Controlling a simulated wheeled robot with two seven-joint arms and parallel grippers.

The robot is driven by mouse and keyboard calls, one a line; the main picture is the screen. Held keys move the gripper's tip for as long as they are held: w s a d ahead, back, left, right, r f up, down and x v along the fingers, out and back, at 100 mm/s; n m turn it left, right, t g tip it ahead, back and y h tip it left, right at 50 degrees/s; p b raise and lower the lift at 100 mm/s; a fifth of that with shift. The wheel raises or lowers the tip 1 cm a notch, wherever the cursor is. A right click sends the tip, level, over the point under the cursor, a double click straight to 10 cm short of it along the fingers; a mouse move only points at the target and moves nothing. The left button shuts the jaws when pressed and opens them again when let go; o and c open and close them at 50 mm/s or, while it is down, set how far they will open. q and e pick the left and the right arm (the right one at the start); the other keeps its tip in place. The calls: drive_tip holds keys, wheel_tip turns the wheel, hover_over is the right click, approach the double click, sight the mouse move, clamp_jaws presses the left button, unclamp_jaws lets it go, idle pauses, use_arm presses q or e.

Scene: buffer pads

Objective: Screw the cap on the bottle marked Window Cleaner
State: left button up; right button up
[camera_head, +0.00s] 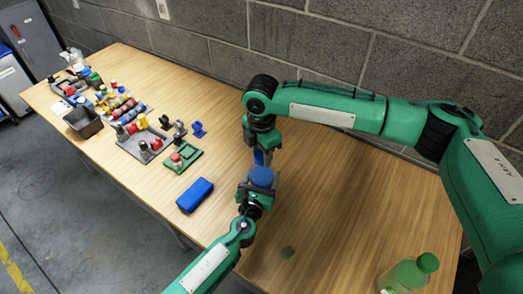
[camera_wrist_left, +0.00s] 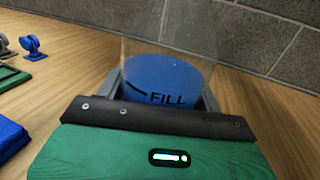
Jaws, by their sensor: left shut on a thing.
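My left gripper (camera_head: 260,188) is shut on a clear container with blue contents (camera_wrist_left: 165,82), above the table's middle. "FILL" shows on the container; the name Window Cleaner is not readable. The container's top lies past the upper edge of the left wrist view. My right gripper (camera_head: 262,157) points down just above the left one, with something blue between or at its fingers. Whether that is a cap, and whether it touches the container, I cannot tell. A green bottle (camera_head: 408,276) with a green top stands at the lower right, its label unreadable.
A blue block (camera_head: 195,195) lies left of my left gripper. Trays with several coloured parts (camera_head: 140,140) and a dark bin (camera_head: 83,120) fill the far left. A block wall runs behind.

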drive_tip(key=c, duration=0.6)
drive_tip(key=o, duration=1.1)
drive_tip(key=shift+o, duration=0.2)
wheel_tip(320, 180, up, 12)
use_arm(q)
drive_tip(key=o, duration=2)
